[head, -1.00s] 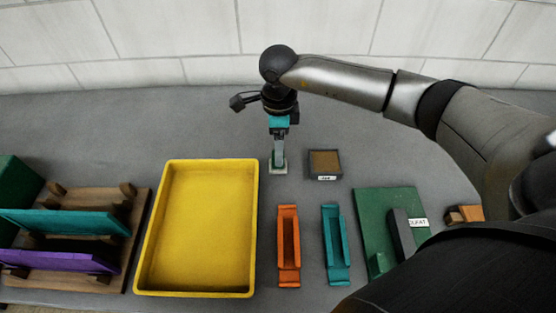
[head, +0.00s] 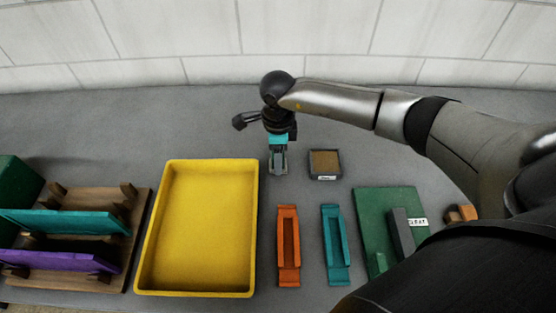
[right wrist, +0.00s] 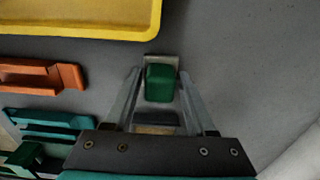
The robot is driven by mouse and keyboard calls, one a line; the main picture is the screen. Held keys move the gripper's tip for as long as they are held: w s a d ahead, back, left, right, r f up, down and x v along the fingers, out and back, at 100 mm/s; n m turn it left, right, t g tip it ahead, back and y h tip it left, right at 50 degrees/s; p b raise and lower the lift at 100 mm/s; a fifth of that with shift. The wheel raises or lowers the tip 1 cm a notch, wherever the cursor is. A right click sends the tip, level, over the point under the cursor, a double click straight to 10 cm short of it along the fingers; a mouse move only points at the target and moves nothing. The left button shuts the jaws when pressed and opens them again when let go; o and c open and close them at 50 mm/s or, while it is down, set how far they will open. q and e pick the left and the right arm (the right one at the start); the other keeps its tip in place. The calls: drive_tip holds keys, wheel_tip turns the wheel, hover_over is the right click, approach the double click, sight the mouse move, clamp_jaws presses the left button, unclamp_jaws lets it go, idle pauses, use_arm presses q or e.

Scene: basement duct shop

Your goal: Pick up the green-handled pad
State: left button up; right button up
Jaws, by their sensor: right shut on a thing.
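The green-handled pad shows in the right wrist view as a green block handle (right wrist: 160,83) on a pale base (right wrist: 161,59). My right gripper (right wrist: 160,76) has its two fingers on either side of the handle and is shut on it. In the head view, the right gripper (head: 278,167) points down at the bench just right of the yellow tray's far corner. There the fingers mostly hide the pad. Whether the base touches the bench is hard to tell. My left gripper is not in view.
The yellow tray (head: 252,230) is left of the gripper, and a small brown-topped box (head: 325,163) close to its right. Orange (head: 288,245) and teal (head: 335,245) holders and a green board (head: 375,215) lie nearer. A wooden rack (head: 125,240) stands left. The bench behind is clear.

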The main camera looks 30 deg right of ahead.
drive_tip(key=c, duration=0.5)
drive_tip(key=shift+r, duration=0.15)
wheel_tip(320, 180, up, 20)
idle(0.4)
drive_tip(key=o, duration=0.8)
drive_tip(key=shift+c, duration=0.2)
drive_tip(key=c, duration=0.6)
